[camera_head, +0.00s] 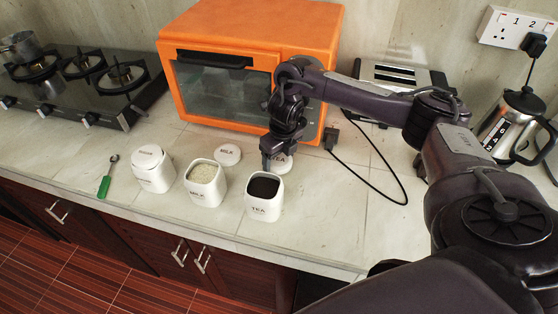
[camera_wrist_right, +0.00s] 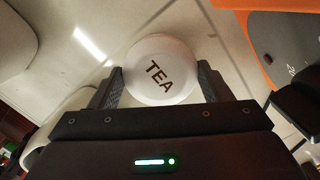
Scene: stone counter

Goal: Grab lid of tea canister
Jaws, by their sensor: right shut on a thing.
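The tea canister (camera_head: 260,210) is a white square jar marked TEA. It stands open and upright on the counter, full of dark tea. The round white tea lid (camera_head: 279,164), marked TEA, is just behind it. My right gripper (camera_head: 270,160) points down there. In the right wrist view the tea lid (camera_wrist_right: 160,70) sits between the two fingers, its lettering facing the camera, with a finger against each side. I cannot tell whether the lid touches the counter. My left gripper is not in view.
An open canister (camera_head: 205,192) of pale grains and a lidded canister (camera_head: 154,179) stand left. The MILK lid (camera_head: 228,153) lies behind them, a green-handled spoon (camera_head: 105,182) further left. An orange oven (camera_head: 250,40) stands behind; a black cable (camera_head: 385,165) lies right. The front right counter is clear.

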